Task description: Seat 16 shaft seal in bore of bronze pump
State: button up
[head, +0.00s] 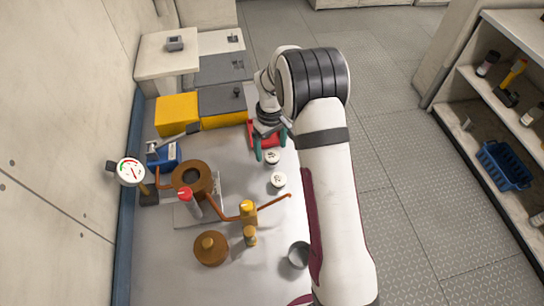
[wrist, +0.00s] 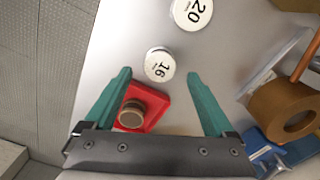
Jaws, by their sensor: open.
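The 16 shaft seal (wrist: 159,65) is a white-topped round piece marked 16, lying on the grey bench top. In the head view it is the nearer seal to my gripper (head: 272,157). My gripper (wrist: 159,75) is open and empty, its teal fingers pointing toward the 16 seal, which shows just beyond and between the fingertips. A similar seal marked 20 (wrist: 192,12) lies farther off and also shows in the head view (head: 278,180).
A red tray (wrist: 156,104) with a brown round piece (wrist: 131,115) lies between my fingers. Near the pump are a gauge (head: 130,170), a red-capped post (head: 186,194), copper pipes, a bronze cover (head: 211,250) and a grey cup (head: 299,255). Yellow boxes (head: 177,113) stand behind.

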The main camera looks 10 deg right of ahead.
notch_tip(320, 180, down, 3)
jog(key=shift+r, duration=0.15)
grip_shut()
dwell(0.4)
jog(key=shift+r, duration=0.2)
notch_tip(320, 180, up, 4)
jog(key=shift+f, duration=0.2)
jog(key=s+d+r, duration=0.6)
jog(key=d+r, duration=0.1)
jog(key=d, duration=0.3)
jog(key=a+r+n, duration=0.3)
jog(key=a+n, duration=0.2)
jog(key=a, duration=0.5)
jog(key=a+r+n, duration=0.3)
jog(key=a+n, duration=0.1)
jog(key=a, duration=0.6)
jog(key=a+f, duration=0.2)
jog(key=a, duration=0.2)
jog(key=a+f, duration=0.2)
jog(key=a, duration=0.2)
jog(key=w+a+f, duration=0.1)
jog(key=a+f, duration=0.1)
jog(key=a, duration=0.2)
jog(key=shift+w+f, duration=0.1)
jog(key=shift+f, duration=0.2)
jog(key=shift+a+f, duration=0.2)
jog(key=shift+f, duration=1.95)
